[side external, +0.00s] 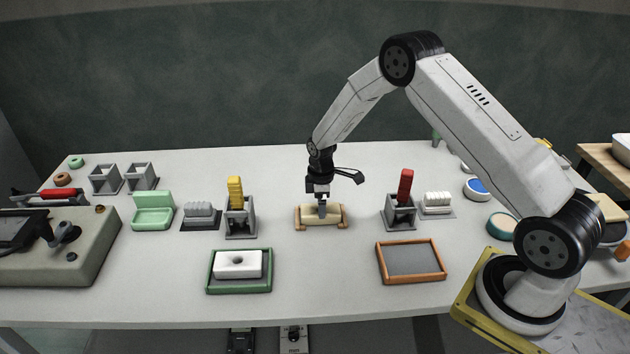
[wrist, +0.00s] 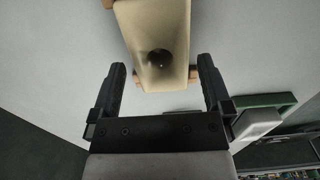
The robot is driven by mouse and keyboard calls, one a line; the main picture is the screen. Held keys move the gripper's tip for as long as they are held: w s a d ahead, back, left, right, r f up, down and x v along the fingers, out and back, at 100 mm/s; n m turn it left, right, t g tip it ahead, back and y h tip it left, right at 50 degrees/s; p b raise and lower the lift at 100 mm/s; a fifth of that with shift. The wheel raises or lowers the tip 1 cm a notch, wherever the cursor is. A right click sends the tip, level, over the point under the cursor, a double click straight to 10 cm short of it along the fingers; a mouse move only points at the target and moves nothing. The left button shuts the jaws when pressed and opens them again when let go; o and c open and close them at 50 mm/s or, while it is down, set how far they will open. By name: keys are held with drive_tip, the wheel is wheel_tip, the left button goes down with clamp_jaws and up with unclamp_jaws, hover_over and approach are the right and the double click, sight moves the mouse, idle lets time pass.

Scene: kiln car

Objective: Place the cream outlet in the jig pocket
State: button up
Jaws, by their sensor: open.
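The cream outlet (side external: 335,215) is a pale block lying across a brown wooden cradle (side external: 301,224) at the middle of the table. In the wrist view the outlet (wrist: 150,28) shows a dark round hole near its end. My gripper (side external: 322,211) is pointing down at the outlet, its fingers at the middle of the block. In the wrist view my gripper (wrist: 161,66) is open, with one finger on each side of the outlet's width and gaps between. Which piece is the jig pocket I cannot tell; an orange-framed tray (side external: 382,264) with a grey floor stands empty at front right.
A green-framed tray (side external: 210,283) holds a white block (side external: 238,264) with a hole, front left. Grey holders with a yellow piece (side external: 235,192) and a red piece (side external: 405,187) stand upright either side of the outlet. The table front between the two trays is clear.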

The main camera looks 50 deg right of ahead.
wheel_tip(320, 180, up, 9)
idle(0.5)
drive_tip(key=shift+r, duration=0.1)
idle(0.4)
drive_tip(key=s+a+r+m+t, duration=0.1)
drive_tip(key=s+a+r+m, duration=0.1)
drive_tip(key=s, duration=0.5)
drive_tip(key=s+a+r+m, duration=0.3)
drive_tip(key=s+a+m, duration=0.1)
drive_tip(key=s, duration=0.3)
drive_tip(key=s+a+r+m+t, duration=0.1)
drive_tip(key=s+a+r+m, duration=0.1)
drive_tip(key=s, duration=0.5)
drive_tip(key=a+m, duration=0.1)
drive_tip(key=a, duration=0.1)
drive_tip(key=shift+a+r+t, duration=0.3)
drive_tip(key=shift+r, duration=0.1)
